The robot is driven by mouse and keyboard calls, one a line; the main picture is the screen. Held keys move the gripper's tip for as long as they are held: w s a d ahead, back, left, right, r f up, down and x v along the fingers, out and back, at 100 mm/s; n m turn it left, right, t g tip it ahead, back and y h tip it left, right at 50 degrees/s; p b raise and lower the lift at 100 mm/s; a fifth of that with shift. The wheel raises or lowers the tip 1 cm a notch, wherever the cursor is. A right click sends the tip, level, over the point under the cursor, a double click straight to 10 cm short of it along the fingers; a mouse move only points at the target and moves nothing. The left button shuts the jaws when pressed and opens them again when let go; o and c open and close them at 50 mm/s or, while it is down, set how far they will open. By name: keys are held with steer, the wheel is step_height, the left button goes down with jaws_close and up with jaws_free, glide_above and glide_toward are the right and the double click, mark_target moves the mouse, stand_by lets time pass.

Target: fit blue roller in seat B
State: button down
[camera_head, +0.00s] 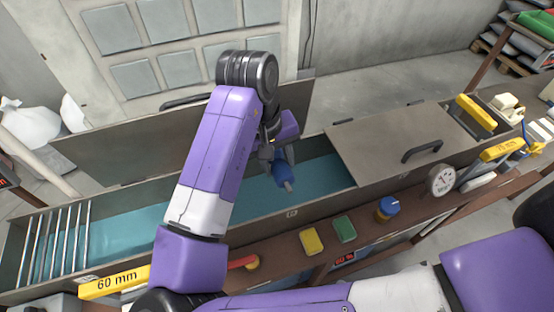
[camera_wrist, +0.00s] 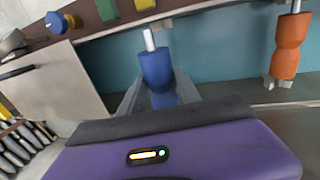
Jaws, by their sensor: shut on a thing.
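The blue roller (camera_head: 284,172) is a dark blue cylinder with a pale metal shaft end. It is held by my gripper (camera_head: 276,158) above the long trough with teal liquid (camera_head: 300,190). In the wrist view the blue roller (camera_wrist: 156,66) stands between the two grey fingers of my gripper (camera_wrist: 158,92), its shaft end pointing away toward the top. The fingers are closed on its near part. Seat B cannot be made out in either view; my arm hides part of the trough.
A grey cover with a handle (camera_head: 395,145) lies over the trough's right part. Metal bars (camera_head: 55,240) cross its left end. A yellow block (camera_head: 311,241), a green block (camera_head: 344,229), a blue-and-yellow container (camera_head: 388,208) and a gauge (camera_head: 441,180) line the front ledge.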

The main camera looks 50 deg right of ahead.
step_height(320, 180, down, 10)
steer(key=b, duration=0.7)
steer(key=shift+b, duration=0.4)
steer(key=shift+f, duration=0.25)
stand_by(1.0)
steer(key=c, duration=0.8)
jaws_free()
steer(key=shift+o, duration=0.2)
steer(key=shift+r, duration=0.1)
steer(key=shift+w+a+r, duration=0.15)
steer(key=shift+a+r, duration=0.05)
steer(key=shift+r, duration=1.05)
steer(key=shift+w+a+r, duration=0.1)
steer(key=shift+a+r, duration=0.15)
steer(key=shift+r, duration=1)
steer(key=shift+w+a+r, duration=0.15)
steer(key=shift+a+r, duration=0.05)
steer(key=shift+r, duration=1.05)
